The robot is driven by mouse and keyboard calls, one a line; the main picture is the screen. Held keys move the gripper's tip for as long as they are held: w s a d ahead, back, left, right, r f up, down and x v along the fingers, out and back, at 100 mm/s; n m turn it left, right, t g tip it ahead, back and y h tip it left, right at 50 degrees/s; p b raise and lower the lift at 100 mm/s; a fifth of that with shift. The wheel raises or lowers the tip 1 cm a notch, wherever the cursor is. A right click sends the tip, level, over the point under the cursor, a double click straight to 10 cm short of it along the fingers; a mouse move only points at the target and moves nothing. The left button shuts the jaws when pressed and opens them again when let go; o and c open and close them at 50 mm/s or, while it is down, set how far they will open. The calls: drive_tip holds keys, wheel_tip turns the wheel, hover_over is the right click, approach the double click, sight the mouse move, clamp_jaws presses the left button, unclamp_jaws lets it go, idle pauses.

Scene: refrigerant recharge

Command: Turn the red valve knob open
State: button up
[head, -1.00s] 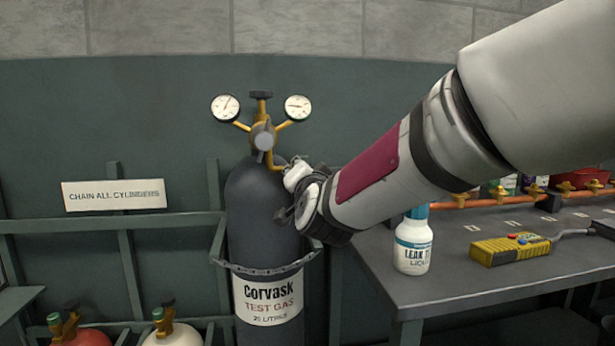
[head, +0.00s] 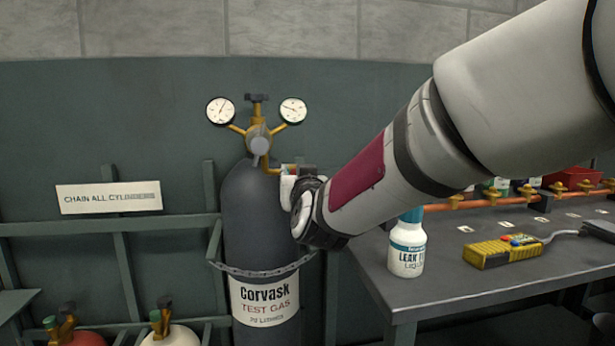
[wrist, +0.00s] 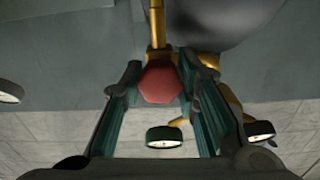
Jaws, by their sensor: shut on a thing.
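The red valve knob (wrist: 160,84) shows in the wrist view as a red faceted knob at the end of a brass pipe (wrist: 158,24). My gripper (wrist: 161,76) has one finger on each side of it and is shut on it. In the head view my gripper (head: 291,171) is at the right of the regulator (head: 259,140), by its brass outlet. The knob is mostly hidden there by the gripper. The regulator, with two round gauges, sits on top of the dark grey Corvask test gas cylinder (head: 247,215), which stands upright behind a chain.
A bench (head: 465,285) at the right holds a leak test bottle (head: 407,248), a yellow instrument (head: 504,250) and copper piping (head: 470,203). Smaller red and white cylinders stand at the lower left, below a wall sign (head: 109,197). My arm comes in from the upper right.

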idle(0.3)
drive_tip(key=o, duration=1.2)
drive_tip(key=shift+c, duration=0.2)
drive_tip(key=v, duration=1.2)
